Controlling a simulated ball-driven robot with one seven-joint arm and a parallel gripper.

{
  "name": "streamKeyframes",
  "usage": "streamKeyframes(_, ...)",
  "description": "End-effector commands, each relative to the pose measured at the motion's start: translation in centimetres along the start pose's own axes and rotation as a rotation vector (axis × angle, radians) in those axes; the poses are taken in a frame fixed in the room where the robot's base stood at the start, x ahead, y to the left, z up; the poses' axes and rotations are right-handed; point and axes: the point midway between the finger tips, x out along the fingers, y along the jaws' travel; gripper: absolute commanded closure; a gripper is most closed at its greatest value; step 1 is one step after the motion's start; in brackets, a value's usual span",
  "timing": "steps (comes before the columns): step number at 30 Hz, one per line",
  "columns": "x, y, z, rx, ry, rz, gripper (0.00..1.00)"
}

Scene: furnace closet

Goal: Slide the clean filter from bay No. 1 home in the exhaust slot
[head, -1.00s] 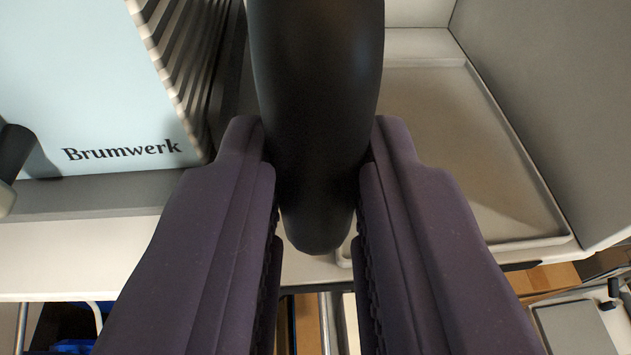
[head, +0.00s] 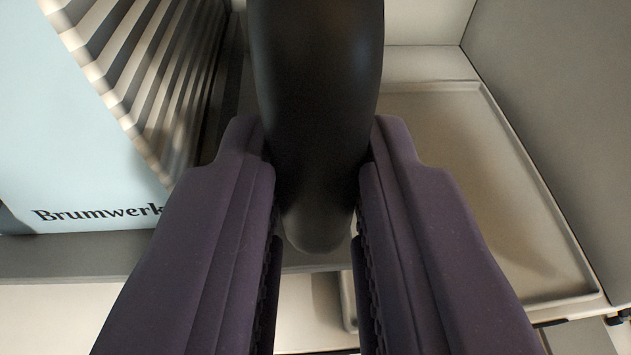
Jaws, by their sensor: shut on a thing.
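My gripper (head: 316,225) shows as two dark purple fingers shut on a smooth, rounded black handle (head: 318,110). The handle fills the middle of the view; what it is fixed to is hidden or out of the picture. A pale blue panel (head: 70,140) lettered "Brumwerk" stands to the left of my gripper. Folded, pleated material (head: 150,85) runs along its right edge, as on a filter. The left finger covers the end of the lettering. I cannot make out a bay number or tell which opening is the exhaust slot.
A shallow beige tray (head: 535,200) with a raised rim lies to the right and looks empty. A grey wall (head: 570,100) rises along its right side. A grey ledge (head: 75,262) runs below the pale blue panel.

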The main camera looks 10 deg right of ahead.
Motion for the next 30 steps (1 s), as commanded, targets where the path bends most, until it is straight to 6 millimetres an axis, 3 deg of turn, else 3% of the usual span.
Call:
streamKeyframes(1,0.0,0.0,0.0,0.0,0.001,0.0,0.71)
streamKeyframes(4,0.0,0.0,0.0,0.0,0.0,0.0,0.48)
streamKeyframes(14,-0.2,0.0,0.0,0.0,0.0,0.0,0.48)
streamKeyframes(30,-5.3,0.0,0.0,0.0,0.0,-0.001,0.48)
